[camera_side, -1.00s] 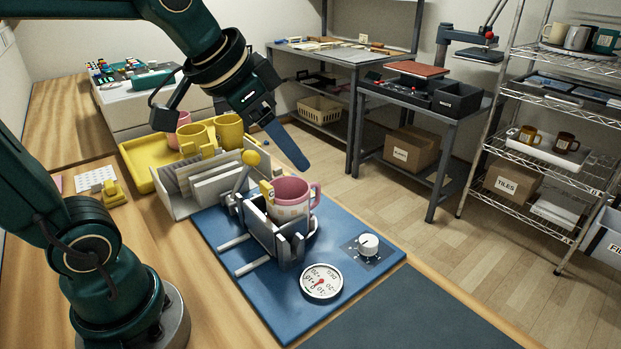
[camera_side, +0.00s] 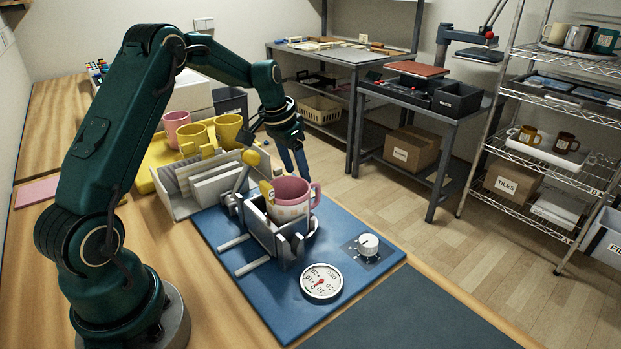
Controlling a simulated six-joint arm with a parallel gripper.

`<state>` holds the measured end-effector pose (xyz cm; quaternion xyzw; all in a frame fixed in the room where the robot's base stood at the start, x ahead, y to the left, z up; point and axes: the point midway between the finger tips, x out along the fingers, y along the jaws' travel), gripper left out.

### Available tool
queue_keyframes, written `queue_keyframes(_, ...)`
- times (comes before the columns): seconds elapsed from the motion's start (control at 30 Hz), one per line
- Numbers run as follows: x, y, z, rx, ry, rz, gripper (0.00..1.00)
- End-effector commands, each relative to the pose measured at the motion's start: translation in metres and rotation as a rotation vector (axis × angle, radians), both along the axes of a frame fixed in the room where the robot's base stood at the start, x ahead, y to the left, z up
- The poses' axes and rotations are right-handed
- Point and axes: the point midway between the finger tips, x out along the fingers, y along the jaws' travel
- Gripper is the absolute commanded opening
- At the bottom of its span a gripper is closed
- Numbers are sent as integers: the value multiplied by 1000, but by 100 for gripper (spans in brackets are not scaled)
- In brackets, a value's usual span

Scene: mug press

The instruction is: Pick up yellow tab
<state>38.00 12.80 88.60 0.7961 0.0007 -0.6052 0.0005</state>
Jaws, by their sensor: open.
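A small yellow tab (camera_side: 266,191) stands upright against the left side of a pink mug (camera_side: 291,193), which sits in the grey press (camera_side: 270,235). No thing shows between the fingers. The pink mug is close below and in front of the fingertips; the exact gap cannot be told.
The press stands on a blue board (camera_side: 335,270) with a dial gauge (camera_side: 321,281) and a white knob (camera_side: 368,244). A rack of white plates (camera_side: 215,185) and a yellow tray (camera_side: 145,178) with mugs are at the left.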

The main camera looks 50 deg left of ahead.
Motion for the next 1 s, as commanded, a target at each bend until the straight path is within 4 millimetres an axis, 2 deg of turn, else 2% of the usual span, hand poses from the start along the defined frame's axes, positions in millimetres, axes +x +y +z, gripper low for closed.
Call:
queue_keyframes(0.1,3,-1,-17,-3,5,-2,62)
queue_keyframes(0.3,9,-1,-35,-2,2,-1,62)
queue_keyframes(0.63,11,-1,-39,1,0,-2,62)
queue_keyframes(0.8,11,-1,-39,1,0,-2,0)
queue_keyframes(1.0,11,-1,-39,1,0,-2,0)
